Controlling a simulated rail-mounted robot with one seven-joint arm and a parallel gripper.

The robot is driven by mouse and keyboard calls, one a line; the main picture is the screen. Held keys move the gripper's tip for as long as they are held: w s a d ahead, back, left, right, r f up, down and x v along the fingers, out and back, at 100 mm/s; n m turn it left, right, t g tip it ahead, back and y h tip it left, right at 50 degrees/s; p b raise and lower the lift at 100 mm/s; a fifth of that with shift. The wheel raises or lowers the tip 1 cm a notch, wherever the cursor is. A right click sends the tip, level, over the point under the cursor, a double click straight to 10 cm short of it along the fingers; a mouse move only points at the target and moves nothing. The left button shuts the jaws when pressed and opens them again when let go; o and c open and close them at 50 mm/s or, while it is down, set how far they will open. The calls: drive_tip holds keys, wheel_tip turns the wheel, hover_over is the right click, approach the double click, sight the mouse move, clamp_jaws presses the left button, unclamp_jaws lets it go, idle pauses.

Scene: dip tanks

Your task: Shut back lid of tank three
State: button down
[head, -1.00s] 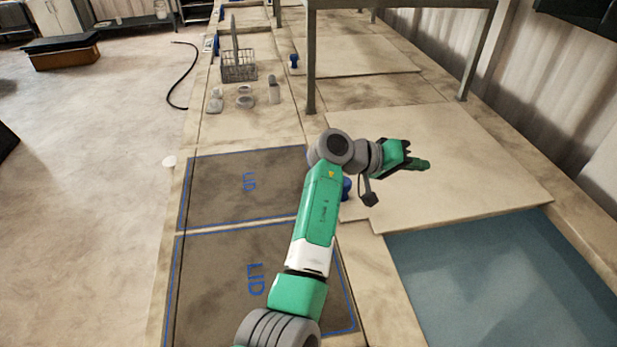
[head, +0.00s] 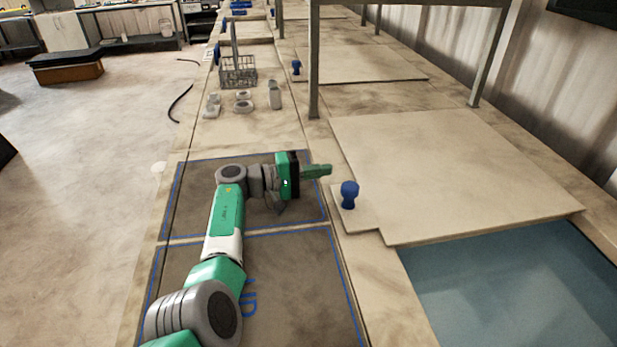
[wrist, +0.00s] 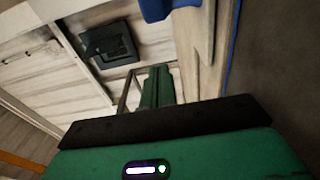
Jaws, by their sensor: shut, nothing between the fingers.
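A large beige tank lid (head: 455,170) lies flat at the right of the head view and covers the far part of a tank of blue-grey liquid (head: 520,290). The near part of that tank is uncovered. A blue knob (head: 349,194) stands on a tab at the lid's left corner. My gripper (head: 328,170) is shut and empty, to the left of and slightly beyond the knob, apart from it. In the wrist view the shut green fingers (wrist: 158,88) point away, and part of a blue thing (wrist: 165,8), probably the knob, shows at the top edge.
Blue-outlined areas marked LID (head: 300,280) lie on the left of the counter. A wire basket (head: 238,72) and several small vessels (head: 243,106) stand farther back. A grey frame (head: 313,60) stands over the counter beyond the lid.

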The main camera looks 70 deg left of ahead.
sight(335, 197)
drive_tip(key=w+b, duration=0.1)
drive_tip(key=w, duration=0.1)
drive_tip(key=w+b, duration=0.1)
drive_tip(key=w, duration=0.1)
drive_tip(key=shift+w+d+f, duration=0.1)
drive_tip(key=shift+w+f, duration=0.1)
drive_tip(key=shift+d+r+p, duration=0.15)
drive_tip(key=shift+r+p, duration=0.2)
drive_tip(key=shift+p, duration=0.35)
drive_tip(key=shift+s+d+f+p, duration=0.1)
drive_tip(key=shift+s+d+p, duration=0.3)
drive_tip(key=shift+d+p, duration=0.35)
drive_tip(key=shift+s+d+f+p, duration=0.1)
drive_tip(key=shift+s+d+p, duration=0.35)
drive_tip(key=shift+d, duration=0.5)
